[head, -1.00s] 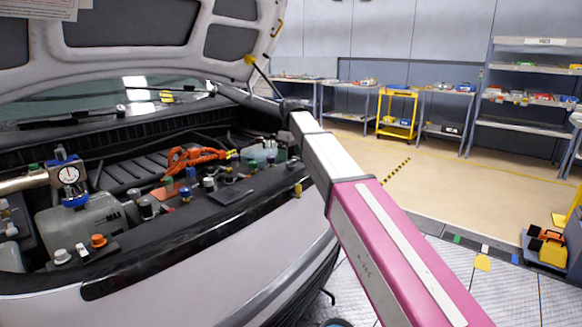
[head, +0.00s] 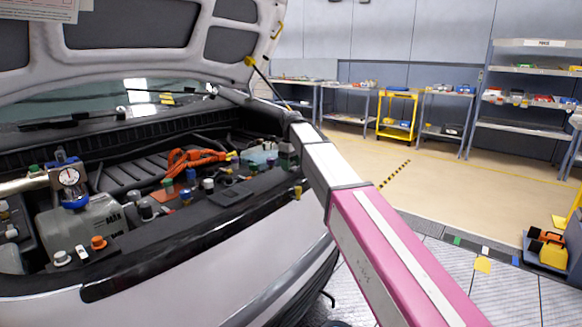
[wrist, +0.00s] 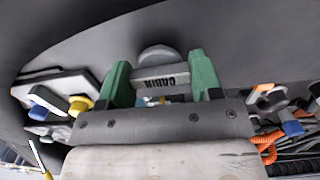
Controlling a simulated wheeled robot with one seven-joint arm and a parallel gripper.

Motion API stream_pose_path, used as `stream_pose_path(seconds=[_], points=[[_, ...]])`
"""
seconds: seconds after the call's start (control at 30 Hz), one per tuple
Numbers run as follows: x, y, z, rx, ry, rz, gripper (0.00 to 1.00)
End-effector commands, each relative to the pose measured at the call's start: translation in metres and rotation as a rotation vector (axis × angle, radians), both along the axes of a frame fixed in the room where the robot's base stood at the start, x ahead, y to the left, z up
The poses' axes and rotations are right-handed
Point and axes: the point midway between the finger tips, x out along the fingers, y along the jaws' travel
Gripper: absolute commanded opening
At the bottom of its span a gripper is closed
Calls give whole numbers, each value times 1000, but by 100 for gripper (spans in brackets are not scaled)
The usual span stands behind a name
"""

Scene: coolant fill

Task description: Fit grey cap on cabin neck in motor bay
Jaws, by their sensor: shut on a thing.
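My gripper (wrist: 160,74) shows in the wrist view with its two green fingers on either side of a grey piece. The grey cap (wrist: 157,56) has a rounded top and sits between the fingers. In the head view my gripper (head: 287,155) is small, at the right end of the motor bay (head: 125,170), beside a pale translucent tank (head: 260,157). The cabin neck cannot be made out, so I cannot tell whether the cap touches it.
Orange cables (head: 195,160) and several coloured caps lie left of the gripper. A gauge (head: 70,177) stands on a grey tank (head: 85,222) at the left. The raised hood (head: 130,55) hangs over the bay. Open floor (head: 440,190) lies right of the car.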

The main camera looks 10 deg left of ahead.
Motion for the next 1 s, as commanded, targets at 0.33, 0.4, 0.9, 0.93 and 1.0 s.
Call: stream_pose_path(seconds=[0.33,0.4,0.9,0.93,1.0], points=[[1,1,33,0,-1,0,32],[-6,4,46,1,-2,2,32],[-81,64,101,0,0,2,32],[-83,65,103,0,0,1,32],[-86,69,106,0,0,0,32]])
